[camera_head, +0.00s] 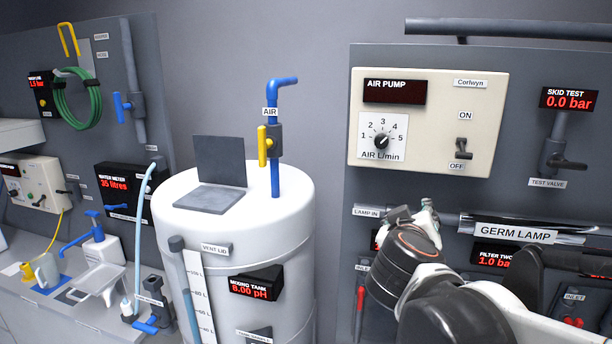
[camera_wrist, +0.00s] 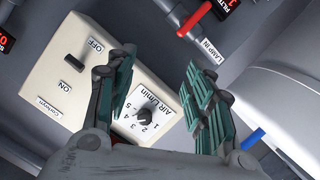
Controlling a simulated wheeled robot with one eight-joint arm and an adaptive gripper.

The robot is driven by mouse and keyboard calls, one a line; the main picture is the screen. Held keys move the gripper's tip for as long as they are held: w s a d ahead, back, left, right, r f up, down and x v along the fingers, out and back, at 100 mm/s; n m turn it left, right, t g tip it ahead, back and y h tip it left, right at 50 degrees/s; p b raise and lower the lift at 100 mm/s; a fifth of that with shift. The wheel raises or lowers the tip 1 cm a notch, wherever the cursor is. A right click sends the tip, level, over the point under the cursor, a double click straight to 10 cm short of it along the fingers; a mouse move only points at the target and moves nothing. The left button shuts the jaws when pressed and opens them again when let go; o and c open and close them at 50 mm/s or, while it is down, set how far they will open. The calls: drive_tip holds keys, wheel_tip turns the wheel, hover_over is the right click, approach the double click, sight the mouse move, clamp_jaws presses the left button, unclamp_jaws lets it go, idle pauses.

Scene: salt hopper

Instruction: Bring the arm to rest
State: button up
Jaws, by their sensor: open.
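My arm (camera_head: 460,295) reaches in from the lower right in the head view, in front of the wall panel. My gripper (camera_wrist: 160,68) is open and empty in the wrist view, with its two green-padded fingers apart. In the head view the gripper is mostly hidden behind my wrist. In the wrist view the air pump box (camera_wrist: 75,60) appears turned over, and its dial (camera_wrist: 143,116) shows between and behind the fingers. I cannot tell how far the fingers are from the box.
The white mixing tank (camera_head: 290,240) with its open lid (camera_head: 220,160) stands left of my arm. A blue air pipe (camera_head: 275,180) with a yellow handle rises from it. The germ lamp (camera_head: 570,232) and skid test valve (camera_head: 555,155) are close on the right.

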drive_tip(key=s+d+f+m+g+y+b, duration=0.15)
drive_tip(key=s+f+b, duration=0.3)
drive_tip(key=f, duration=0.55)
drive_tip(key=s+d+f+g+y+b, duration=0.1)
drive_tip(key=s+f+g+b, duration=0.25)
drive_tip(key=s+f, duration=0.45)
drive_tip(key=s+a+f+g+y+b, duration=0.1)
drive_tip(key=s+a+f+y+b, duration=0.1)
drive_tip(key=f, duration=0.5)
drive_tip(key=s+a+f+y+b, duration=0.2)
drive_tip(key=f+b, duration=0.3)
drive_tip(key=f, duration=0.3)
drive_tip(key=shift+s+a+g, duration=0.4)
drive_tip(key=shift+s+a, duration=0.1)
drive_tip(key=shift+s, duration=0.35)
